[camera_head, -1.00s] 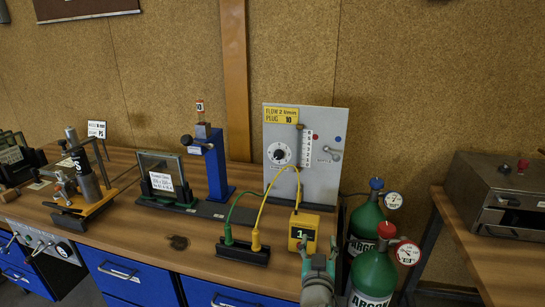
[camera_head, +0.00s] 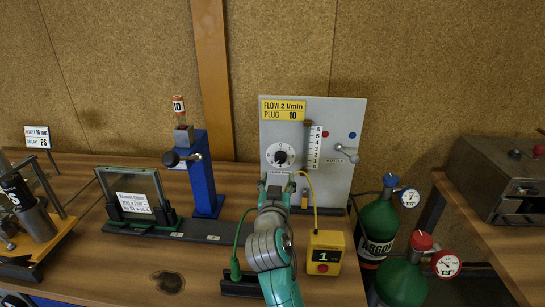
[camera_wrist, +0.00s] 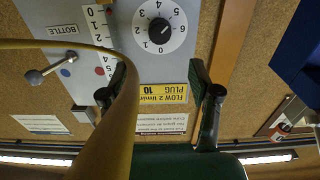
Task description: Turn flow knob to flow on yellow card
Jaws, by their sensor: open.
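The flow knob (camera_head: 280,155) is a dark knob on a round white numbered dial on the grey panel (camera_head: 345,112). The yellow card (camera_head: 283,110) above it reads "FLOW 2 l/min PLUG 10". In the wrist view the panel appears upside down, with the knob (camera_wrist: 159,31) at top centre and the card (camera_wrist: 161,93) below it. My gripper (camera_head: 276,184) is in front of the panel, just below the dial in the head view. In the wrist view, its fingers (camera_wrist: 160,82) are apart with nothing between them. The knob's exact setting is too small to tell.
A yellow hose (camera_wrist: 122,100) passes close in front of one finger in the wrist view. A flow tube (camera_head: 312,147) and a valve lever (camera_head: 347,152) are right of the dial. A yellow box (camera_head: 335,244) stands below. Green argon cylinders (camera_head: 380,228) are at right.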

